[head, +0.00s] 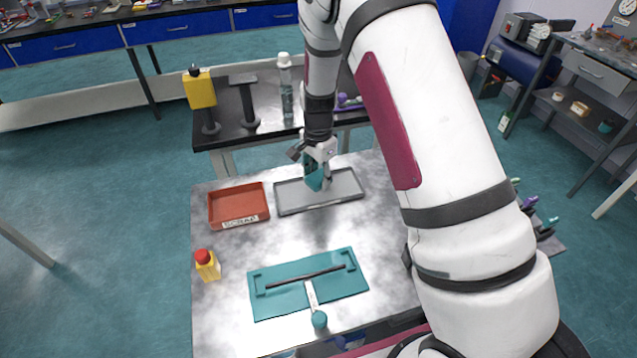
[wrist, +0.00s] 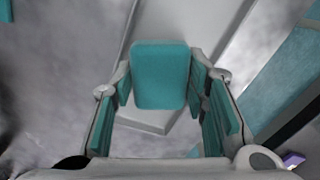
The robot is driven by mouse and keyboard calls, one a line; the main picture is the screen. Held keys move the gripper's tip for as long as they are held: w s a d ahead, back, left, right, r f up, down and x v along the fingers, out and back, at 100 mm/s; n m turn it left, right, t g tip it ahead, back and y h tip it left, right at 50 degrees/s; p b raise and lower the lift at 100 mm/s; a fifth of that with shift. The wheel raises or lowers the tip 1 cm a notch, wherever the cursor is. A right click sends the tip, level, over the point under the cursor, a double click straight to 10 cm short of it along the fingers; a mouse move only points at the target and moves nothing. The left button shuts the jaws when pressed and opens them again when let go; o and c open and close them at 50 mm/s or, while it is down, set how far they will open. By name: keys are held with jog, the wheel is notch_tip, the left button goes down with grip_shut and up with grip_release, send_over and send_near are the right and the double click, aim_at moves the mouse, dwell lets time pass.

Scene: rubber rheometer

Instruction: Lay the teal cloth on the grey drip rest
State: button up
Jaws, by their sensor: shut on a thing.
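The teal cloth (head: 314,179) hangs from my gripper (head: 317,161) over the grey drip rest (head: 290,197), a shallow grey tray at the back of the metal table. In the wrist view the cloth (wrist: 160,75) is a rounded teal piece between the two fingers of my gripper (wrist: 162,88). Teal also shows along the fingers' inner sides. The drip rest (wrist: 190,22) lies behind the cloth there. My gripper is shut on the cloth. I cannot tell whether the cloth's lower edge touches the tray.
A red-brown scrap tray (head: 238,218) stands left of the drip rest. A yellow bottle with a red cap (head: 207,265) is at the left edge. A teal mat (head: 345,285) with a dark bar lies in front. A clear bottle (head: 286,95) stands on the bench behind.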

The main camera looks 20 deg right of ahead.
aim_at(319, 183)
jog(key=shift+w+d+f, duration=0.1)
jog(key=shift+w+d, duration=0.15)
jog(key=shift+w, duration=0.25)
jog(key=shift+f, duration=1.7)
jog(key=shift+f, duration=0.15)
jog(key=o, duration=1)
jog(key=shift+o, duration=0.2)
